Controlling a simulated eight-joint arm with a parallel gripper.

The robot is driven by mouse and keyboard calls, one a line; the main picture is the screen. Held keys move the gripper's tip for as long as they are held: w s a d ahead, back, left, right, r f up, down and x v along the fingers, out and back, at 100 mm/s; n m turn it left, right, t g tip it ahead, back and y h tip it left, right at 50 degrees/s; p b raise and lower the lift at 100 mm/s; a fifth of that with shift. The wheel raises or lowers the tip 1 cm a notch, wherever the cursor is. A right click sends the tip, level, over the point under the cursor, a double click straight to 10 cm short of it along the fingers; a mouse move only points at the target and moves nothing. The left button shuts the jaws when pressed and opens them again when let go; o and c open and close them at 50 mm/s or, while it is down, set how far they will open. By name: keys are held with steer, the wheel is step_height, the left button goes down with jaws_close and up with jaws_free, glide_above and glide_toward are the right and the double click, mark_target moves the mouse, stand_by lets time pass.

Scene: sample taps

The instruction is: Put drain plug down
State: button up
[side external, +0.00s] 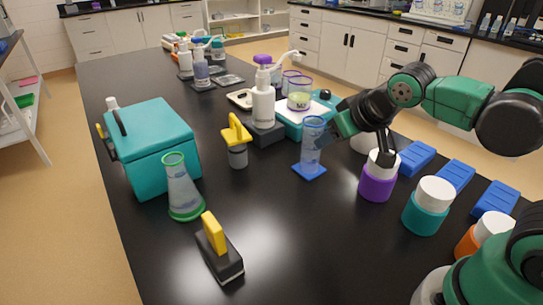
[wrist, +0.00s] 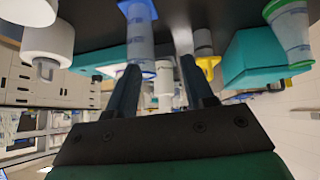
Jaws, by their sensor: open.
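No part is plainly recognisable as the drain plug. A grey cylinder with a yellow handle (side external: 237,150) stands upright on the black bench; it also shows in the wrist view (wrist: 206,58). A black block with a yellow handle (side external: 220,255) lies nearer the front. My gripper (wrist: 160,66) is open in the wrist view, with nothing held between its two fingers. In the side view my gripper (side external: 326,138) is above the bench beside the blue graduated cylinder (side external: 311,145); its fingertips are hard to make out there.
A teal box (side external: 160,155) and a green-rimmed flask (side external: 181,190) stand at left. White-capped purple (side external: 376,185) and teal (side external: 424,212) bottles stand at right with blue pads (side external: 456,175) beside them. A white pump bottle (side external: 263,105) stands behind. The front middle bench is clear.

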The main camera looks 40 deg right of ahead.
steer(key=shift+o, duration=0.4)
steer(key=s, duration=0.1)
steer(key=s+y, duration=0.1)
steer(key=s+a, duration=0.1)
steer(key=shift+s+f+n+g, duration=0.2)
steer(key=shift+f+n+g, duration=0.2)
step_height(320, 180, up, 3)
steer(key=n+t+y, duration=0.2)
steer(key=n+y, duration=0.7)
steer(key=y, duration=0.1)
glide_above(239, 127)
steer(key=s+d, duration=0.2)
steer(key=f, duration=0.2)
steer(key=w+a+f, duration=0.1)
steer(key=f, duration=0.5)
steer(key=shift+w+a, duration=0.15)
steer(key=shift+w, duration=0.25)
steer(key=shift+w+a+f, duration=0.2)
steer(key=shift+w+a, duration=0.1)
steer(key=shift+w, duration=0.05)
